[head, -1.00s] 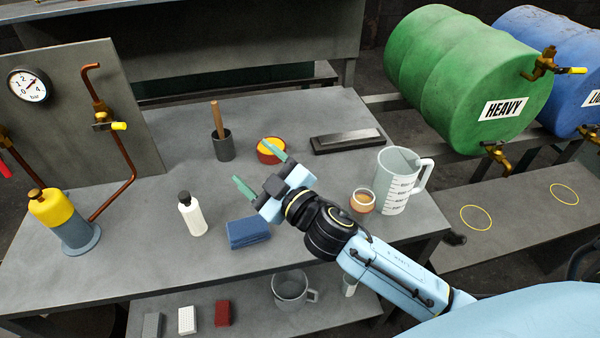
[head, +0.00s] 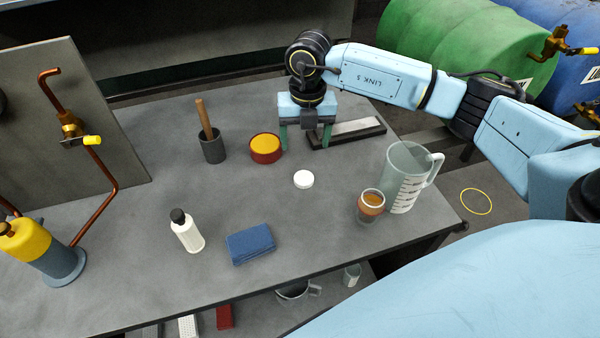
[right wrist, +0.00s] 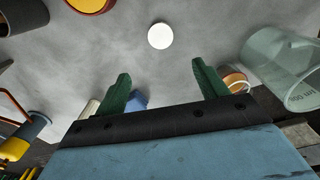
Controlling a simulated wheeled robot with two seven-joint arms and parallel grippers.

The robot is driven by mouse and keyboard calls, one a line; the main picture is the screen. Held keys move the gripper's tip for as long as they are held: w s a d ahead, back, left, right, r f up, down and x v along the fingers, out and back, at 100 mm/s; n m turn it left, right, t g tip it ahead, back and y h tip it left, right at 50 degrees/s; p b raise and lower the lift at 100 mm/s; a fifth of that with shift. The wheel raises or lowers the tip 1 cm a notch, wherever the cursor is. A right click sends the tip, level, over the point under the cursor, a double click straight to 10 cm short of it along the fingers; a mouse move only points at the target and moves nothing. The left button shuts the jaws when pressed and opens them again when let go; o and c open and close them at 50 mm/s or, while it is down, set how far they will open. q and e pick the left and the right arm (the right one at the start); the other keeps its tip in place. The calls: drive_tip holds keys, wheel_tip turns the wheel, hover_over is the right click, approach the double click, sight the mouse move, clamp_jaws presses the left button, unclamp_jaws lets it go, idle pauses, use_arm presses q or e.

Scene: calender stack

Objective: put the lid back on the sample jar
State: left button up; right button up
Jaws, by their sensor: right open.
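The lid, a plain white disc (head: 303,179), lies flat on the grey table near its middle; the right wrist view shows it too (right wrist: 160,36). The sample jar seems to be the small glass jar with orange-brown contents (head: 370,205), upright at the table's right side. It is partly hidden behind a finger in the right wrist view (right wrist: 236,80). My right gripper (head: 305,139) points down with its green fingers apart and empty. It is beyond the lid, in front of the dark flat block. My left gripper is out of view.
A measuring jug (head: 405,178) stands right beside the jar. A red tub with yellow contents (head: 265,148) and a mortar with pestle (head: 212,148) stand left of my gripper. A white bottle (head: 187,232) and blue sponge (head: 250,244) are nearer. Table around the lid is clear.

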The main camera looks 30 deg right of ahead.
drive_tip(key=shift+d+r, duration=0.15)
drive_tip(key=shift+d, duration=0.25)
hover_over(304, 179)
drive_tip(key=f, duration=0.8)
drive_tip(key=shift+s+d, duration=0.2)
drive_tip(key=shift+d, duration=0.05)
drive_tip(key=shift+f, duration=0.1)
drive_tip(key=shift+w+a+f, duration=0.1)
drive_tip(key=shift+w+f, duration=0.05)
drive_tip(key=shift+f, duration=1.2)
drive_tip(key=shift+w+a+f, duration=0.1)
drive_tip(key=shift+f, duration=1.2)
